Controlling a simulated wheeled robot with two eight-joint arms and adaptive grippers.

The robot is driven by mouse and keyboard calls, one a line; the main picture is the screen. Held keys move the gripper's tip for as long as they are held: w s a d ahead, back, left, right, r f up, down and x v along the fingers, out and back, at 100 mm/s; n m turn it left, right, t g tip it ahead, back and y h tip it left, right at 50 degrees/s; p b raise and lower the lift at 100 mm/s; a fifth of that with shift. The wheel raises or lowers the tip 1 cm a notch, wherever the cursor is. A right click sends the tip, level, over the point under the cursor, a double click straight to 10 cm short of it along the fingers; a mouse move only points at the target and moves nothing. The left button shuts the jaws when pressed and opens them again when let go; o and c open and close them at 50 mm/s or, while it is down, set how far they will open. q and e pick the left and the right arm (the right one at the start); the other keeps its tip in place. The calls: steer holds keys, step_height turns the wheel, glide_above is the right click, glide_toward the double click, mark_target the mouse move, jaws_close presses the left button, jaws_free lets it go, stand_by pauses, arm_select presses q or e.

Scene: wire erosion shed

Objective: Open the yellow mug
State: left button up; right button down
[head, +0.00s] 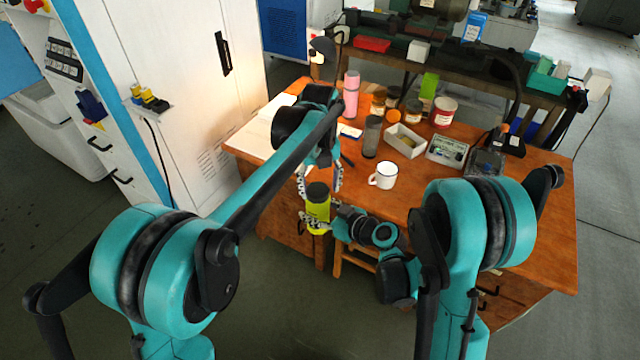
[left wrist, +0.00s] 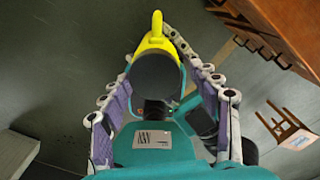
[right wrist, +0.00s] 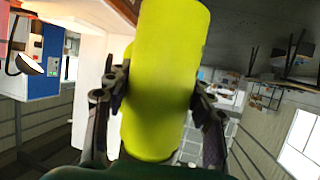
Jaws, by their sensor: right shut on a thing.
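The yellow mug (head: 317,211) is upright in the air in front of the bench, with a dark lid (head: 318,190) on top. My right gripper (head: 316,226) is shut around its body; in the right wrist view the yellow body (right wrist: 165,70) fills the space between the fingers. My left gripper (head: 320,183) points down from above, its fingers open on either side of the lid. In the left wrist view the dark lid (left wrist: 156,80) lies between the spread fingers, with the yellow handle (left wrist: 157,22) beyond. Contact of the left fingers with the lid cannot be told.
The wooden bench (head: 440,205) behind holds a white mug (head: 384,176), a pink bottle (head: 351,94), a grey cylinder (head: 372,137), a white tray (head: 405,141) and several jars. A tall white cabinet (head: 185,80) stands left. A small stool (left wrist: 285,127) is below. Floor in front is clear.

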arm_select(q)
steer(key=shift+d, duration=0.1)
steer(key=c, duration=0.8)
steer(key=shift+o, duration=0.2)
steer(key=n, duration=0.6)
steer(key=shift+w+d, duration=0.1)
steer(key=n, duration=0.7)
steer(key=shift+w, duration=0.15)
steer(key=n, duration=0.7)
steer(key=shift+a, duration=0.25)
steer(key=n, duration=0.7)
steer(key=shift+a+n, duration=0.2)
steer(key=shift+n, duration=0.1)
steer(key=n, duration=0.4)
steer(key=shift+a+n, duration=0.1)
steer(key=shift+n, duration=0.3)
steer(key=n, duration=0.7)
steer(key=shift+r, duration=0.1)
steer(key=n, duration=0.7)
steer(key=shift+s, duration=0.35)
steer(key=n, duration=0.6)
steer(key=shift+s+d, duration=0.15)
steer(key=shift+d, duration=0.1)
